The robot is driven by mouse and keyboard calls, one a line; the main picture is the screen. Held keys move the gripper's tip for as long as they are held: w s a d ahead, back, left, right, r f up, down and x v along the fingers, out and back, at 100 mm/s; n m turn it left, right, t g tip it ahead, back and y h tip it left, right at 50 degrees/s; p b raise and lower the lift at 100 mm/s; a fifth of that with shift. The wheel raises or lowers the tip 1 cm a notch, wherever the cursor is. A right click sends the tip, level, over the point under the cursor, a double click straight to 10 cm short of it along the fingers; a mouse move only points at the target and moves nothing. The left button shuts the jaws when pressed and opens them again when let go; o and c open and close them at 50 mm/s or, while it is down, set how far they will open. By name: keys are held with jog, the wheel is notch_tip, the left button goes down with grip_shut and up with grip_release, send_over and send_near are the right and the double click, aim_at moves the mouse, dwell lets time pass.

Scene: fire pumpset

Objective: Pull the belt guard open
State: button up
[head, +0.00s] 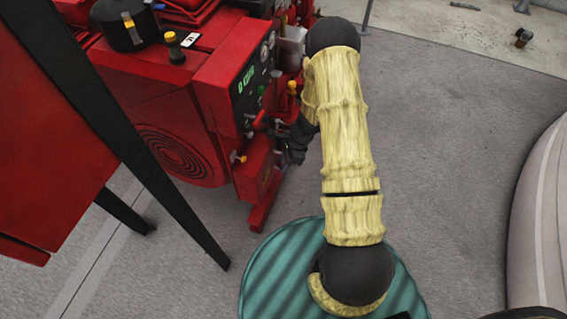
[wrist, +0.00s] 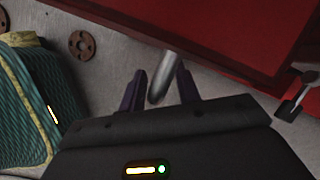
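The red pumpset (head: 165,100) stands at the left in the head view. A round spiral-patterned grille (head: 172,152) is on its lower front; I cannot tell for certain which part is the belt guard. My gripper (head: 298,138) is beside the control panel's right side, partly hidden by dark parts and my arm. In the wrist view my gripper (wrist: 160,88) has its two dark fingers apart. A grey metal rod (wrist: 163,78) shows between them, nearer the left finger, with a gap on the right. A red panel (wrist: 215,35) lies just beyond the fingertips.
The control panel (head: 252,85) carries gauges and small valves. A dark latch-like part (wrist: 293,98) sits at the right in the wrist view, and a brown flange disc (wrist: 82,45) at upper left. A black slanted leg (head: 150,170) crosses the left.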

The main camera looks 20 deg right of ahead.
grip_shut()
jog(key=shift+d, duration=0.1)
